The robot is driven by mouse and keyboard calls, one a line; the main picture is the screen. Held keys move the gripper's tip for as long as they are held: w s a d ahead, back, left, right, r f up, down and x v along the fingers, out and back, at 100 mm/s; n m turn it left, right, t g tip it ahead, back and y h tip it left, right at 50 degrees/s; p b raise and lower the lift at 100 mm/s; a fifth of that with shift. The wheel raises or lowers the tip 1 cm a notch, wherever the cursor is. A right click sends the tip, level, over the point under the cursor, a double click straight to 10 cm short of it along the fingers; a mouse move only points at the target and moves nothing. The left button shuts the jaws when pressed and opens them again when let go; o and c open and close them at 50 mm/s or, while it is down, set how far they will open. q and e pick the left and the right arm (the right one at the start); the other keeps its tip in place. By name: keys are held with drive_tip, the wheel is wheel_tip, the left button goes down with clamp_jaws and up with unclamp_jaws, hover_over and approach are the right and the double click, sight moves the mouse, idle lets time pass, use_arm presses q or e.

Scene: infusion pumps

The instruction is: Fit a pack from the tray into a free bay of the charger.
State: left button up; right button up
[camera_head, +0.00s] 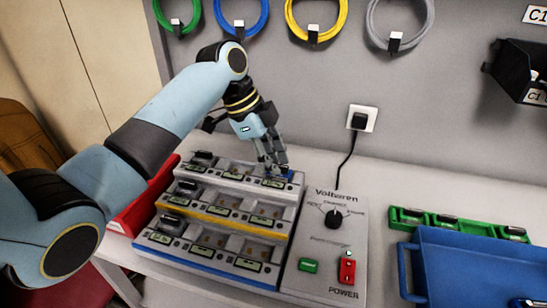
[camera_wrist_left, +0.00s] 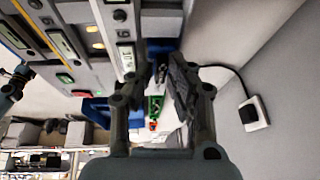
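My left gripper (camera_head: 273,167) points down at the back right end of the charger (camera_head: 215,215). In the left wrist view its two fingers (camera_wrist_left: 157,80) stand apart. A small blue piece (camera_head: 287,174) is at the fingertips; it also shows beyond them in the left wrist view (camera_wrist_left: 162,45). I cannot tell whether the fingers grip it. The charger has three stepped rows of bays. Dark-topped packs sit at the left end of the rows, such as this front one (camera_head: 172,219). The green tray (camera_head: 405,222) at right holds several dark-topped packs. My right gripper is not in view.
A grey control panel (camera_head: 325,245) with a dial and red switch adjoins the charger. A blue tray (camera_head: 470,265) stands in front of the green tray, and a red bin (camera_head: 135,215) is left of the charger. A cable runs to the wall socket (camera_head: 361,118).

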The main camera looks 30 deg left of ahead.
use_arm(q)
drive_tip(key=o, duration=0.4)
drive_tip(key=shift+c, duration=0.2)
drive_tip(key=v, duration=1.2)
drive_tip(key=shift+s+f, duration=0.15)
